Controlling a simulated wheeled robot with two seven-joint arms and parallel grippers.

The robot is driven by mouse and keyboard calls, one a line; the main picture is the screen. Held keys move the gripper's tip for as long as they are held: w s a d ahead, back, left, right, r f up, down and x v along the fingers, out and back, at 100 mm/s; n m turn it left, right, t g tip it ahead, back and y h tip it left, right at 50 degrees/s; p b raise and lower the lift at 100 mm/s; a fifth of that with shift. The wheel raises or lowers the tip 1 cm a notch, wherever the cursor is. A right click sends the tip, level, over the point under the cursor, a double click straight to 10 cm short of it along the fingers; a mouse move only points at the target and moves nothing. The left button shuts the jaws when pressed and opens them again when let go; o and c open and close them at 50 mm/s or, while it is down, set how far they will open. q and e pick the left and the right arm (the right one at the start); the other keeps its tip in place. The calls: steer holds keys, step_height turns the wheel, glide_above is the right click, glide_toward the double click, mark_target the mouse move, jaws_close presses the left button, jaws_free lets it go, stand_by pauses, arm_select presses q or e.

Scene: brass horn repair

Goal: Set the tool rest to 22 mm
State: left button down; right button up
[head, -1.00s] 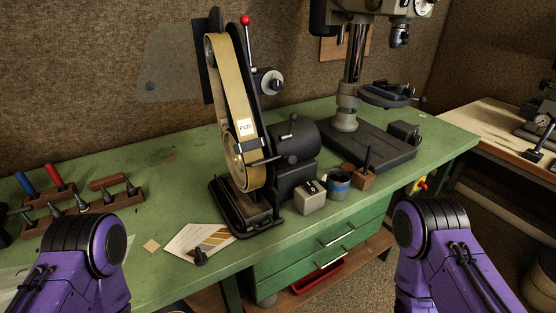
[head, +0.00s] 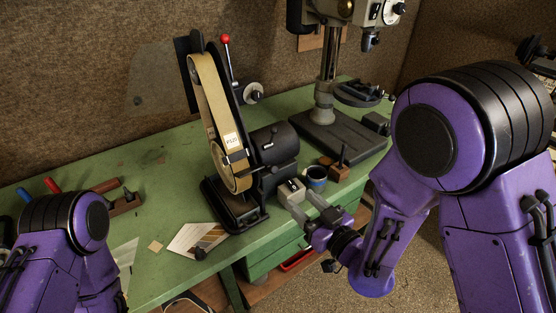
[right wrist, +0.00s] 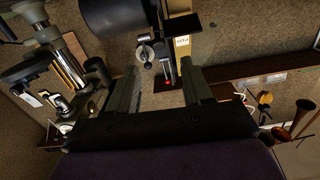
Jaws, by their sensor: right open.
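The belt grinder (head: 212,110) stands on the green bench with its tan belt tilted. Its tool rest (head: 240,170) is a small dark ledge across the lower belt, partly hard to make out; no scale reading is legible. In the right wrist view, the two fingers (right wrist: 163,88) stand apart, with the grinder's belt label (right wrist: 182,43) and dark motor (right wrist: 110,20) beyond. My left gripper is out of view.
A blue-banded cup (head: 316,178) and a wooden block with a dark peg (head: 338,170) stand close to the right gripper. The drill press base (head: 340,140) is behind them. A card with sample swatches (head: 197,240) lies left front. Bare bench (head: 150,190) lies left of the grinder.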

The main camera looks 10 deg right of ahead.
mark_target(276, 172)
steer(key=b+x, duration=0.1)
steer(key=x, duration=0.2)
steer(key=b+x, duration=0.2)
steer(key=x, duration=0.2)
steer(key=b+x, duration=0.1)
steer(key=x, duration=0.3)
steer(key=shift+d+r+b, duration=0.25)
steer(key=shift+r+b, duration=0.05)
steer(key=shift+b, duration=0.05)
jaws_close()
